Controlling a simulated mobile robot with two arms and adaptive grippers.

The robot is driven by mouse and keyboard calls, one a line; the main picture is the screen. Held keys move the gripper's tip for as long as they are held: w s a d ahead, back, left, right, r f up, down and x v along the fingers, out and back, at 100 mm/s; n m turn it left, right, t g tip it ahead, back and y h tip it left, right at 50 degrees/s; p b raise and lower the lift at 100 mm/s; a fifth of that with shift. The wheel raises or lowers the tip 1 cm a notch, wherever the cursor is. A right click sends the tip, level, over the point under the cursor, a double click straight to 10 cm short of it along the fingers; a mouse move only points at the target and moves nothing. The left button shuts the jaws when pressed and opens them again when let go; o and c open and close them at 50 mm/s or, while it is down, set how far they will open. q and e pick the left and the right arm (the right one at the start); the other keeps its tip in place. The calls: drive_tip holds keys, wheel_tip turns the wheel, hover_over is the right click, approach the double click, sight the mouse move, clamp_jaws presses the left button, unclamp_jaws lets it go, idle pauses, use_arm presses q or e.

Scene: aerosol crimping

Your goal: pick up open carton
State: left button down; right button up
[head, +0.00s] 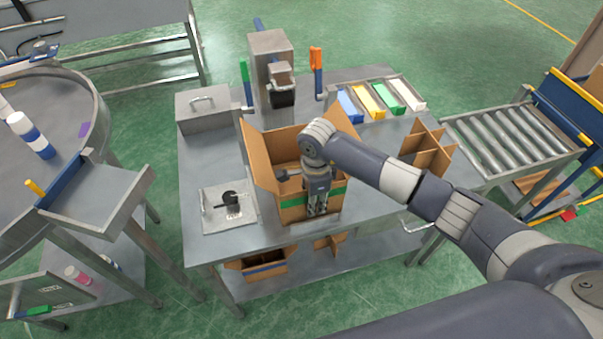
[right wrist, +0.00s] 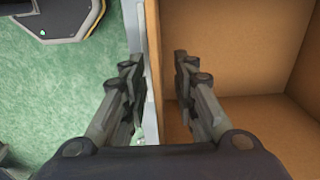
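The open carton (head: 292,212) is brown cardboard with a green band, and stands upright on the metal worktable with its flaps raised. My right gripper (head: 317,208) points down at the carton's near wall. In the right wrist view the fingers of my right gripper (right wrist: 157,75) are apart, one on each side of the carton's wall (right wrist: 154,50). A gap shows between the fingers and the wall. The carton's inside (right wrist: 225,45) looks empty where it shows. My left gripper is not in view.
A crimping press (head: 270,75) stands behind the carton, with a metal box (head: 203,108) to its left. A tray with coloured blocks (head: 376,100) and a cardboard divider (head: 428,150) lie to the right. A plate with small parts (head: 216,212) is left of the carton.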

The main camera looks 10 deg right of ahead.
clamp_jaws()
drive_tip(key=shift+w, duration=0.1)
drive_tip(key=shift+r, duration=0.1)
